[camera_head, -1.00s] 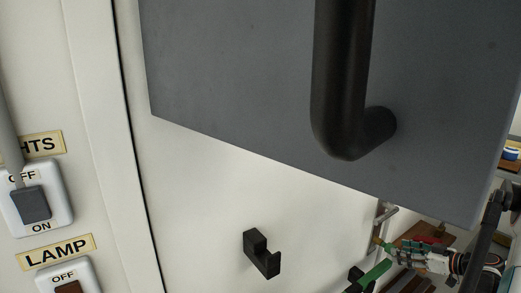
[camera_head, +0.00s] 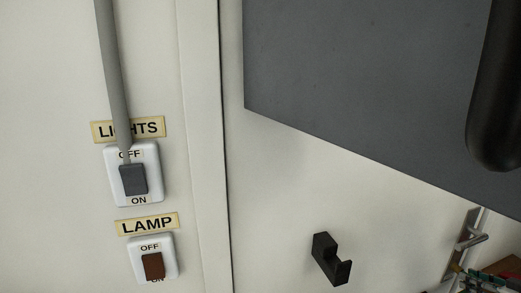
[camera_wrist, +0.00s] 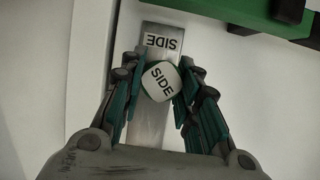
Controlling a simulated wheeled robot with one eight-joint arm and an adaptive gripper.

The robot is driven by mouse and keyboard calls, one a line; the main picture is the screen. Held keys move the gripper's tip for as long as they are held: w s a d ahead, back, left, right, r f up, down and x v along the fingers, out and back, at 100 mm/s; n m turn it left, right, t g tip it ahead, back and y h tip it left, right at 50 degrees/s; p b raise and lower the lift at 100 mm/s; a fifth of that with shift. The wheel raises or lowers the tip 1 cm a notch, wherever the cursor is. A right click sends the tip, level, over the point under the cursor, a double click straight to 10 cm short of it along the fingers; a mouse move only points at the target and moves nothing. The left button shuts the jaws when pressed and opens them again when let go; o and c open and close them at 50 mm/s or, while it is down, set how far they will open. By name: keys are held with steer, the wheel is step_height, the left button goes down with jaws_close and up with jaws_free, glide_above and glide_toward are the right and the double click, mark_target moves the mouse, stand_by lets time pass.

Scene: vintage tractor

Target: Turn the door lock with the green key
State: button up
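The key's rounded head (camera_wrist: 161,82) is white-faced with a green edge and reads SIDE. It sits in front of a metal lock plate (camera_wrist: 160,118) that also carries a SIDE label. My gripper (camera_wrist: 160,85) has its teal fingers closed on both sides of the key head. The key's shaft and the keyhole are hidden behind the head. In the head view, the door's metal plate and handle (camera_head: 470,240) show at the right edge, with a little of my gripper cut off at the lower right corner.
A large grey panel (camera_head: 370,85) with a thick black handle (camera_head: 492,100) covers the upper right. A black hook (camera_head: 330,260) is on the white wall. LIGHTS (camera_head: 132,178) and LAMP (camera_head: 152,262) switches are at left. A green bar (camera_wrist: 265,15) crosses the wrist view's top.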

jaws_close()
steer(key=shift+f+m+y+b, duration=0.1)
steer(key=shift+m+y+b, duration=0.3)
steer(key=shift+m+b, duration=0.25)
steer(key=shift+w+m+y+b, duration=0.15)
steer(key=shift+m+y+b, duration=0.25)
steer(key=shift+m+y, duration=0.55)
steer(key=shift+r, duration=0.2)
steer(key=shift+d+f+m+y+b, duration=0.1)
steer(key=shift+m+y+b, duration=0.45)
steer(key=shift+m+b, duration=0.6)
steer(key=o, duration=1)
jaws_free()
steer(key=shift+w, duration=0.15)
steer(key=shift+o, duration=0.2)
